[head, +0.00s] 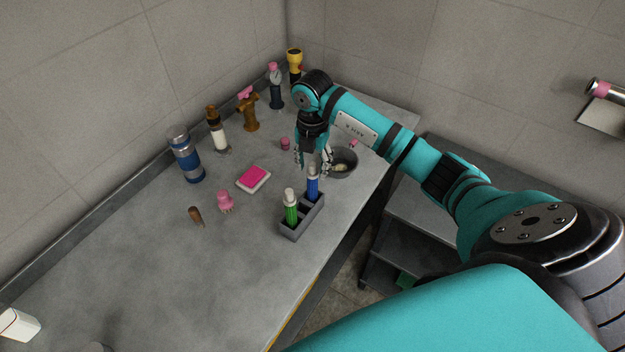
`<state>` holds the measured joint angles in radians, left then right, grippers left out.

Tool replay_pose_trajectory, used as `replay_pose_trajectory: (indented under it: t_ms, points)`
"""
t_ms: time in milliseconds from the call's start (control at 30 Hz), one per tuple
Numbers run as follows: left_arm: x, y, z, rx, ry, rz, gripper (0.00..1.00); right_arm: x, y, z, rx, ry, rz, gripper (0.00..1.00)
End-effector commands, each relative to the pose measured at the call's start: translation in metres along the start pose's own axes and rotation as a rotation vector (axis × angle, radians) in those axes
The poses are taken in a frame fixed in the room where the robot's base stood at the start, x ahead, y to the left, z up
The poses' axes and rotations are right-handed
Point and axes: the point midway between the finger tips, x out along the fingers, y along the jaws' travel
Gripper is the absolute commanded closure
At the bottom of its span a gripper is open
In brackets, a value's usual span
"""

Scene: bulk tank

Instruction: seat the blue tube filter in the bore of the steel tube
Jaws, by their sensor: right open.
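The blue tube filter (312,186), with a pale top, stands upright in one compartment of a small grey rack (290,234). A green filter-like item (291,208) stands in the same rack, nearer. My right gripper (313,166) points down with its fingers spread, just above and behind the blue filter's top in the picture; I cannot tell the exact gap, and nothing shows between its fingers. A steel tube (602,89) with a pink band sits at the wall at the far right; its bore is not clearly visible. My left gripper is not in view.
A grey bowl (344,165) stands right behind my right gripper. Several fittings stand along the wall.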

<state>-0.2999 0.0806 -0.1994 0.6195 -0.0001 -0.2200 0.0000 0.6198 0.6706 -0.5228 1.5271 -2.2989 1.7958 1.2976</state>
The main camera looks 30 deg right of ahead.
Motion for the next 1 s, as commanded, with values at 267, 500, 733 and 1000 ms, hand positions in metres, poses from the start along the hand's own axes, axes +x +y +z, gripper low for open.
replay_pose_trajectory:
  t_ms: [267,500,733,1000]
  points:
    - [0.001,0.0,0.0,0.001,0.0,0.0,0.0,0.0,0.0,0.0,0.0,0.0,0.0,0.76]
    - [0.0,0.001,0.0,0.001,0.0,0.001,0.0,-0.001,0.0,0.0,0.0,0.0,0.0,1.0]
    - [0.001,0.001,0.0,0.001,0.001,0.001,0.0,-0.001,0.0,0.0,0.0,0.0,0.001,1.0]
    - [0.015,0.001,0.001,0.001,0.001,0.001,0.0,-0.033,0.001,0.002,0.0,-0.004,0.006,1.0]
